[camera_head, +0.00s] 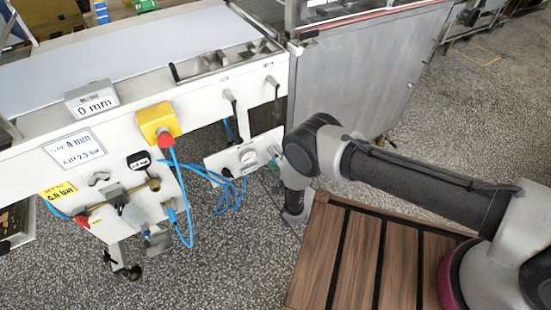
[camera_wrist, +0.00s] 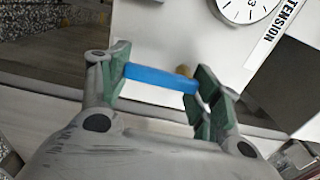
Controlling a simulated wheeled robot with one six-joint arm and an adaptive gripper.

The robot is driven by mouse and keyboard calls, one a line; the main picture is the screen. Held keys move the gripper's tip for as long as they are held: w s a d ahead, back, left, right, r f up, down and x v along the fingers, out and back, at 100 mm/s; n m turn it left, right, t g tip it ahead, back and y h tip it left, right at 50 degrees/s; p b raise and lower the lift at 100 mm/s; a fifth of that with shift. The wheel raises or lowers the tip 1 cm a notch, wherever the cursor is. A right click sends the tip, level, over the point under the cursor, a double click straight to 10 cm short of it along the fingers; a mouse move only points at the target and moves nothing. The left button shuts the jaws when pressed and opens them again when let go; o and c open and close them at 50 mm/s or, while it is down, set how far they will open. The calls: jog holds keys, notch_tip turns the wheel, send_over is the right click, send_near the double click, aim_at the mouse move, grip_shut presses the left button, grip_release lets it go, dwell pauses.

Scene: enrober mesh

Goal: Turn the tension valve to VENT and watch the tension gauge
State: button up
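The tension valve's blue lever (camera_wrist: 160,78) lies between the green-padded fingers of my gripper (camera_wrist: 158,84) in the wrist view. The fingers are spread wide, one near each end of the lever; whether the pads touch it I cannot tell. A small brass part (camera_wrist: 183,70) shows behind the lever. The tension gauge (camera_wrist: 247,6) is cut off at the top of the wrist view, beside a TENSION label (camera_wrist: 279,32). In the head view the gauge (camera_head: 248,157) sits on a white panel (camera_head: 220,158), its reading too small to tell. My arm hides the valve there.
A yellow box with a red button (camera_head: 158,122) and a 0 mm display (camera_head: 92,98) are on the machine's side. Blue hoses (camera_head: 232,190) hang below the panel. A steel cabinet (camera_head: 350,75) stands behind my arm. Wooden slats (camera_head: 350,255) lie at lower right.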

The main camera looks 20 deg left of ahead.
jog(key=o, duration=0.4)
